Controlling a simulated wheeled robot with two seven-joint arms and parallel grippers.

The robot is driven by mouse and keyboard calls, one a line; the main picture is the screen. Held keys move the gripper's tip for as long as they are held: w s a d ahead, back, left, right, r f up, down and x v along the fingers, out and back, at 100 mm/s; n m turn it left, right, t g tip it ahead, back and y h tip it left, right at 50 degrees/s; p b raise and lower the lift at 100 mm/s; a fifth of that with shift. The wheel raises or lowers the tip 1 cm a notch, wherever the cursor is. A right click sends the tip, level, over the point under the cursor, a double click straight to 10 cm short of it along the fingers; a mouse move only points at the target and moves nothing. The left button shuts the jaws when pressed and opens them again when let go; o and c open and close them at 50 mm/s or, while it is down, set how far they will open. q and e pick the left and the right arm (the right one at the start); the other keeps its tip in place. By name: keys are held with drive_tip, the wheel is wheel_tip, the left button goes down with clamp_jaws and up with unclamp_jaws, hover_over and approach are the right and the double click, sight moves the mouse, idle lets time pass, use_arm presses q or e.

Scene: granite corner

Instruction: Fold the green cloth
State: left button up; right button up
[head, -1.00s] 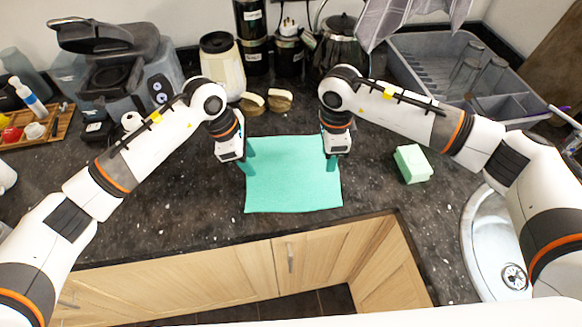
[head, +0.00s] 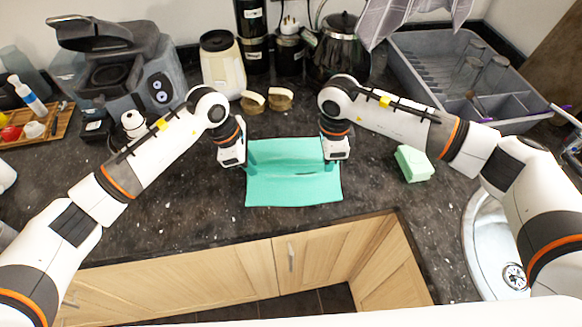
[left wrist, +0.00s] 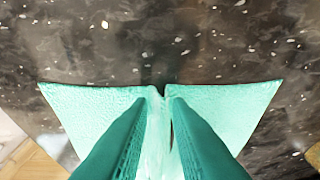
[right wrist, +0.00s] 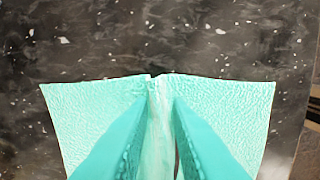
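The green cloth (head: 290,190) lies on the dark counter. A raised crease runs across it from left to right, and its far part bulges up. My left gripper (head: 240,164) is at the cloth's left side. In the left wrist view its fingers (left wrist: 158,105) are close together with a ridge of cloth pinched between them. My right gripper (head: 327,160) is at the cloth's right side. In the right wrist view its fingers (right wrist: 160,105) also pinch a ridge of cloth. The fingertips are partly hidden by the cloth.
A green sponge (head: 414,163) lies right of the cloth, near the round sink (head: 485,245). Two small round brown-and-cream items (head: 253,103), a cream canister (head: 222,65) and a kettle (head: 340,45) stand behind. A grey dish rack (head: 425,60) is back right. The counter's front edge is close to the cloth.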

use_arm(q)
clamp_jaws()
use_arm(e)
clamp_jaws()
